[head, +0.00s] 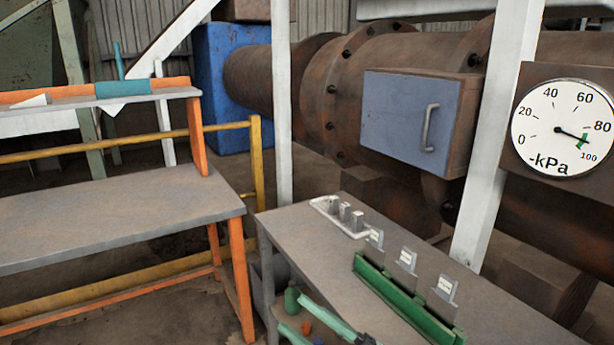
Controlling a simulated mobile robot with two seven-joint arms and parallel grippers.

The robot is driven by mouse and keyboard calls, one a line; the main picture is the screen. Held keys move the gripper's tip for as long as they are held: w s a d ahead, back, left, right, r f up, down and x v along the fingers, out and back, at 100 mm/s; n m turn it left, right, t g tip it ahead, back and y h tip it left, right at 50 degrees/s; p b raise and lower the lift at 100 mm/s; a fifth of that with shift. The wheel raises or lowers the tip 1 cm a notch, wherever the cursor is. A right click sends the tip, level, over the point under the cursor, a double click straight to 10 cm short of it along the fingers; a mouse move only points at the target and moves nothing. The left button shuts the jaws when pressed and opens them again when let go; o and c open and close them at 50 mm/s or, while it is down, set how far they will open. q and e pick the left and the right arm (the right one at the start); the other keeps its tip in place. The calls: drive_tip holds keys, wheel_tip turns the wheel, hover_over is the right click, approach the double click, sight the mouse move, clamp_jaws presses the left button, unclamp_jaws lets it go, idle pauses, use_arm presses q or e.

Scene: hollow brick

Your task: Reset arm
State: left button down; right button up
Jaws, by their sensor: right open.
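My right gripper (291,311) shows at the bottom edge, low beside the near left side of the grey table (460,275). My left gripper is not in view.
On the table stand a white holder (336,220) with small metal blocks and a green rack (400,298) with grey labelled plates. A green bottle (291,299) is below its edge. An orange-framed workbench (120,215) is left. A blue-grey door (410,115) and gauge (563,128) are behind.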

drive_tip(key=s+d+f+m+t+h, duration=0.1)
drive_tip(key=d+f+m+t+h, duration=0.2)
drive_tip(key=d+f+m+h, duration=0.35)
drive_tip(key=s+d+f+m+t+h, duration=0.15)
drive_tip(key=d+f+m+h, duration=0.25)
drive_tip(key=f+m+h, duration=0.55)
drive_tip(key=s+d+f+m+g+h, duration=0.1)
drive_tip(key=s+d+f+m+g, duration=0.2)
drive_tip(key=s+f, duration=0.4)
drive_tip(key=s+d+f+m+g+h+p, duration=0.1)
drive_tip(key=s+d+f+m+g, duration=0.1)
drive_tip(key=s+f, duration=0.5)
wheel_tip(320, 180, down, 4)
drive_tip(key=shift+s+d+r+m+g, duration=0.15)
drive_tip(key=shift+d+m+g, duration=0.3)
drive_tip(key=shift+d, duration=0.35)
